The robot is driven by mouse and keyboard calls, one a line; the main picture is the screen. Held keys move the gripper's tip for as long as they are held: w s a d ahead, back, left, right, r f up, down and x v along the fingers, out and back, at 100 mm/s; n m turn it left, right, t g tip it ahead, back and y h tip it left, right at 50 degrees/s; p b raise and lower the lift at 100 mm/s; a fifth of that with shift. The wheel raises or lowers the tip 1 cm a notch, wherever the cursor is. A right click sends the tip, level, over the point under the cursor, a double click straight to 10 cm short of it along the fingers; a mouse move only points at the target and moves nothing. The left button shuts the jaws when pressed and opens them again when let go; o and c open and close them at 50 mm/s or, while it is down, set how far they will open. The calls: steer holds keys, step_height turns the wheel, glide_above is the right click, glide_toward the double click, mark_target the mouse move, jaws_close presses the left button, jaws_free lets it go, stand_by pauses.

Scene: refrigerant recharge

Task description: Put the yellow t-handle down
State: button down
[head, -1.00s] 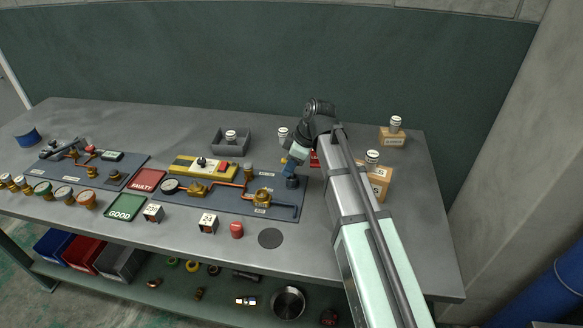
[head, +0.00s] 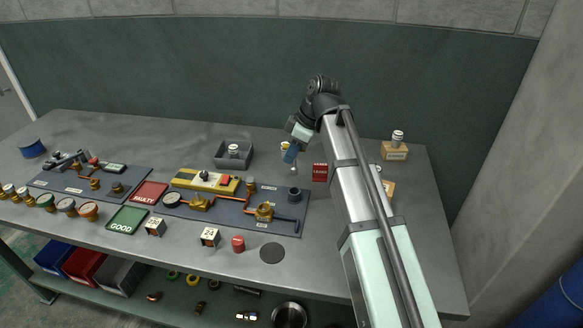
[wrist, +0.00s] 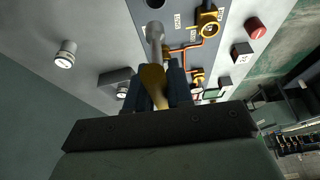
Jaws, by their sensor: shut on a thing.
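The yellow t-handle (wrist: 152,84) is between the two dark fingers of my gripper (wrist: 155,98) in the wrist view, with its pale grey shaft (wrist: 154,38) reaching out past the fingertips. In the head view my gripper (head: 290,158) is over the table, behind the right end of the blue-grey board. A small silver tip shows just below it, clear of the dark round cup (head: 295,194) on the board. Most of the handle is hidden by the fingers there.
A grey tray (head: 233,162) with a white-capped canister stands to the left of my gripper. A red block (head: 320,172) is at its right. A dark disc (head: 272,253) lies in front on clear table.

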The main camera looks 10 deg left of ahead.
steer(key=w+a, duration=0.3)
steer(key=w, duration=0.9)
steer(key=shift+a+f, duration=0.2)
steer(key=shift+f, duration=5.15)
steer(key=shift+f, duration=0.1)
steer(key=c, duration=1)
jaws_free()
steer(key=v, duration=1.2)
